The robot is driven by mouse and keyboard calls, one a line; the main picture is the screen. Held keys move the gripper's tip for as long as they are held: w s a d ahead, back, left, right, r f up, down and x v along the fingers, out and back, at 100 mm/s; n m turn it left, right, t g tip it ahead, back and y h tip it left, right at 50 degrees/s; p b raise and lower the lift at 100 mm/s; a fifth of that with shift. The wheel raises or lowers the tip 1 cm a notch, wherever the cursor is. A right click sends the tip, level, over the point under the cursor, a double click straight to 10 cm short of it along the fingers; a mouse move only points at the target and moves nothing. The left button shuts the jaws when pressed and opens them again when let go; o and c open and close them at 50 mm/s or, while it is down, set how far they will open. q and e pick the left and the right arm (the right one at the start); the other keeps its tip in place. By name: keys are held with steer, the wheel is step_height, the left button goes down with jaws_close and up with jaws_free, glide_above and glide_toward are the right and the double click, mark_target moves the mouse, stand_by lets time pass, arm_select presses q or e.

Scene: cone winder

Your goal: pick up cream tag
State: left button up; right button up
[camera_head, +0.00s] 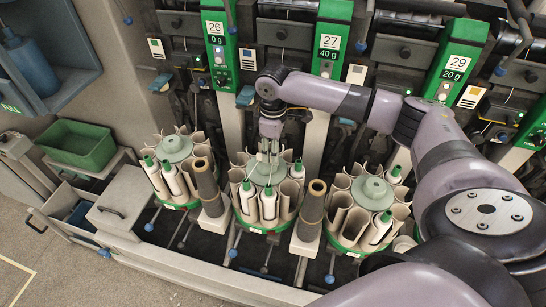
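My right gripper (267,152) points down over the middle carousel of cones (246,222). Its thin fingers are small and partly merge with the pale cones below, so whether they are apart or closed is unclear. No held object can be made out. My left gripper is out of view.
Similar carousels stand at the left (170,200) and right (343,243), with brown tubes (205,180) and (313,201) between them. A green bin (77,143) and a grey box (120,200) are at the left. Bare floor (90,280) shows at lower left.

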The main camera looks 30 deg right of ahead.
steer(key=shift+f, duration=1.35)
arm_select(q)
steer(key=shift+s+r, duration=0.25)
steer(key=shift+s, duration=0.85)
arm_select(e)
steer(key=shift+c, duration=0.5)
steer(key=c, duration=0.4)
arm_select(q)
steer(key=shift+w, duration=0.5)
arm_select(e)
steer(key=shift+c, duration=1.4)
